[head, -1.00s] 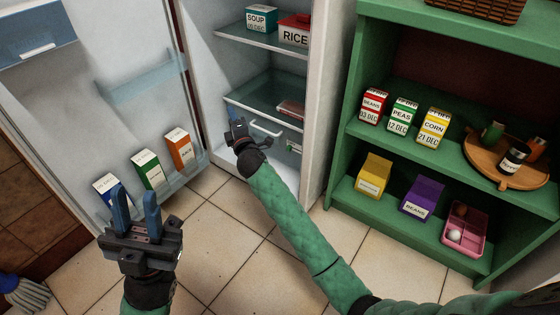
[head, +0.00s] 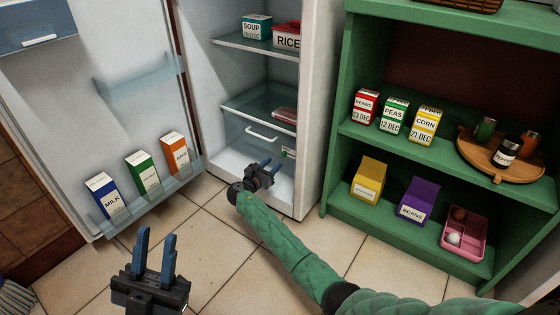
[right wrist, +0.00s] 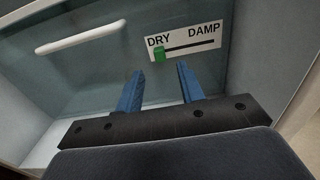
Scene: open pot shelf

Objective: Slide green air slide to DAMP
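The green air slide (right wrist: 159,55) sits at the DRY end, the left end, of its slot in the right wrist view. Its white label plate (right wrist: 183,40) reads DRY at left and DAMP at right, on the front of the fridge drawer (right wrist: 95,70). The plate also shows small in the head view (head: 288,152). My right gripper (right wrist: 160,82) is open and empty, its blue fingers pointing at the drawer front just below the plate, apart from the slide as far as I can tell. My left gripper (head: 156,240) is open and empty, low at the left over the floor.
The drawer has a white bar handle (head: 261,133) left of the plate. The open fridge door (head: 100,110) holds several cartons at left. A green shelf (head: 333,165) with boxes stands close on the right. The tiled floor between is clear.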

